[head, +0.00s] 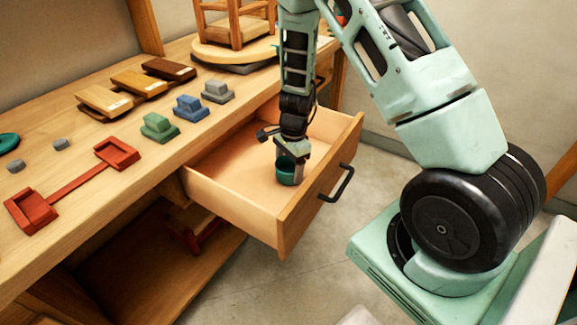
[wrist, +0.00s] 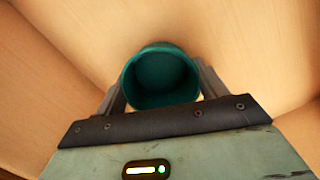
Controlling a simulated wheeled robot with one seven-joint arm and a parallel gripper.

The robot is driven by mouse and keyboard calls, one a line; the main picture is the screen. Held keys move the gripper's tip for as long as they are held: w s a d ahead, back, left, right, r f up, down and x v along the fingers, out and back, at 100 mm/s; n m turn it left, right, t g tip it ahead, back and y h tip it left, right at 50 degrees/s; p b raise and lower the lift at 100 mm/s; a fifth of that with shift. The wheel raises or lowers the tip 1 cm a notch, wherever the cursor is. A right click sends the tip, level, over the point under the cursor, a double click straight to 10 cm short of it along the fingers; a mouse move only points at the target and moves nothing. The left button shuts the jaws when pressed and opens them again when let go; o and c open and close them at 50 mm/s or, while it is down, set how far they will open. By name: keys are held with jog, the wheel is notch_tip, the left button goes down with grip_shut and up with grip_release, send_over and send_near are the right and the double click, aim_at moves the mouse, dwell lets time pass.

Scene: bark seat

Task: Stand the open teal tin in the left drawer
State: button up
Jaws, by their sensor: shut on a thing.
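The open teal tin (head: 288,174) is inside the pulled-out wooden drawer (head: 233,205), near the drawer's front panel. My gripper (head: 291,162) reaches down into the drawer from above and is shut on the tin. In the wrist view the tin (wrist: 161,76) sits between my two fingers (wrist: 160,95), its open mouth facing the camera and its inside empty. The tin looks upright. I cannot tell whether its base touches the drawer floor. The drawer holds nothing else that I can see.
The drawer's black handle (head: 338,184) sticks out in front. The workbench (head: 140,175) carries a red double-ended tray (head: 75,188), a green block (head: 158,127), a blue block (head: 189,108), a grey block (head: 217,91) and several wooden pieces. A stool (head: 236,30) stands at the back.

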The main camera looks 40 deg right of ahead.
jog(key=shift+f, duration=0.2)
jog(key=o, duration=1.1)
jog(key=shift+r, duration=0.1)
notch_tip(320, 180, up, 12)
jog(key=d+p, duration=0.1)
jog(key=p, duration=0.1)
jog(key=s+a+r+n, duration=0.5)
jog(key=a+n, duration=0.2)
jog(key=a, duration=0.3)
jog(key=s+a+r+n, duration=0.4)
jog(key=s+a+n, duration=0.15)
jog(key=a, duration=0.45)
jog(key=s+a+r+n, duration=0.1)
jog(key=s+n, duration=0.3)
jog(key=s+a+r+n, duration=0.2)
jog(key=s+n, duration=0.3)
jog(key=s+a+r+n, duration=0.1)
jog(key=s+a+n, duration=0.1)
jog(key=s+n, duration=0.3)
jog(key=shift+a+r+h, duration=0.15)
jog(key=shift+r+h, duration=0.05)
jog(key=shift+h, duration=0.2)
